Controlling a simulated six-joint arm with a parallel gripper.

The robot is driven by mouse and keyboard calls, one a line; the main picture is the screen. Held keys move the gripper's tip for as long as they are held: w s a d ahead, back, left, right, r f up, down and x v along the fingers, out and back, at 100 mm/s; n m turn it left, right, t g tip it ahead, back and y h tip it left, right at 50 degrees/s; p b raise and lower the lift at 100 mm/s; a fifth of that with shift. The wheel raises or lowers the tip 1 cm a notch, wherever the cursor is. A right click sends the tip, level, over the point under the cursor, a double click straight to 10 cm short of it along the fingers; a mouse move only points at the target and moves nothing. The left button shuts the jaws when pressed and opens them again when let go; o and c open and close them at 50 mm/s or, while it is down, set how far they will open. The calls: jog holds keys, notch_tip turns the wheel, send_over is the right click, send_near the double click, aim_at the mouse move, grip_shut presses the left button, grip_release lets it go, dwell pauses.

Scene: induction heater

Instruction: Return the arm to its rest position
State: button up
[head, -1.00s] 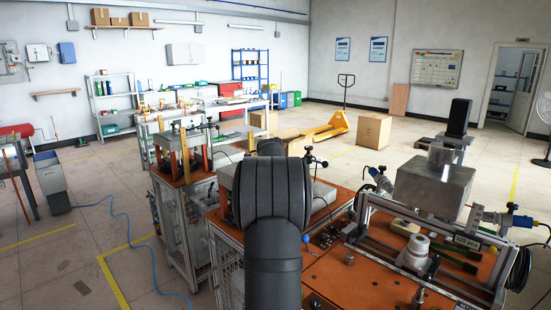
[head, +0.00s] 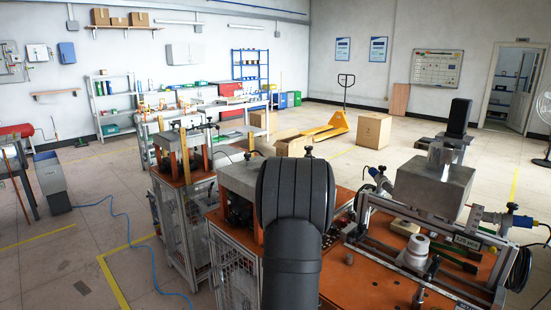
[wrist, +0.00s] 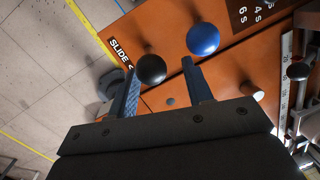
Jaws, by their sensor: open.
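My gripper (wrist: 158,66) shows in the wrist view with its two blue-grey fingers apart and nothing held between them. A black ball knob (wrist: 151,70) appears between the fingertips, and a blue ball knob (wrist: 203,39) appears just beyond the right finger. I cannot tell how far they are from the fingers. Both show against an orange bench top (wrist: 160,30) with a "SLIDE" label. In the head view my dark arm link rises at the lower middle and hides part of the benches; the gripper is hidden there.
The orange bench (head: 365,285) at right carries a metal box (head: 433,185), a white cylindrical part (head: 418,244) and a frame with rails. Another orange-topped bench (head: 186,180) stands left of my arm. Open floor (head: 60,270) lies at the left.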

jog(key=shift+s+d+f+t+y, duration=0.2)
jog(key=shift+s+d+t+y, duration=0.15)
jog(key=shift+t+y, duration=0.2)
jog(key=shift+s+d+f+t+y, duration=0.2)
jog(key=shift+s+d+t+y, duration=0.15)
jog(key=shift+t+y, duration=0.2)
jog(key=v, duration=1.4)
jog(key=shift+w, duration=0.15)
jog(key=shift+a, duration=0.1)
jog(key=x, duration=1.3)
jog(key=shift+a+f, duration=0.1)
jog(key=shift+f, duration=0.15)
jog(key=shift+w+a+f, duration=0.1)
jog(key=shift+w+f, duration=0.1)
jog(key=shift+w, duration=0.05)
jog(key=shift+w+a+r+g+h, duration=0.2)
jog(key=shift+r+g+h, duration=0.05)
jog(key=shift+g+h, duration=0.3)
jog(key=shift+s+d, duration=0.1)
